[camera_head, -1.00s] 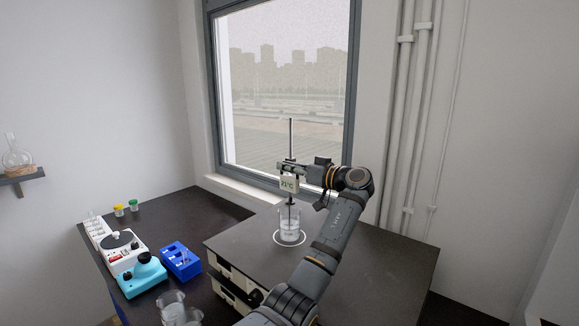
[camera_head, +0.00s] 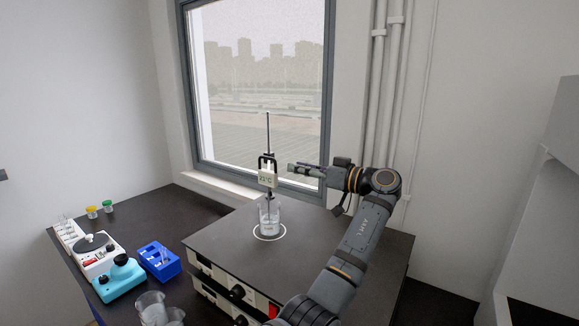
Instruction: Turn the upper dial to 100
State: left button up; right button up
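The heating apparatus (camera_head: 330,232) has a broad dark top plate and pale front panels stacked one above the other. The upper dial (camera_head: 237,292) is a black knob on its upper front panel; its scale is too small to read. A lower panel shows only in part beneath it. A glass beaker (camera_head: 269,216) stands in the white ring on the plate, with a thermometer unit (camera_head: 267,179) reading about 21 °C above it. My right gripper is not seen.
A red switch (camera_head: 273,310) is right of the dial, partly behind my arm. A white stirrer (camera_head: 97,252), a cyan device (camera_head: 119,278), a blue rack (camera_head: 159,261) and glass beakers (camera_head: 152,308) stand at left. The plate's right part is clear.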

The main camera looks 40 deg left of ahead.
aim_at(237, 292)
jog(key=k, duration=2)
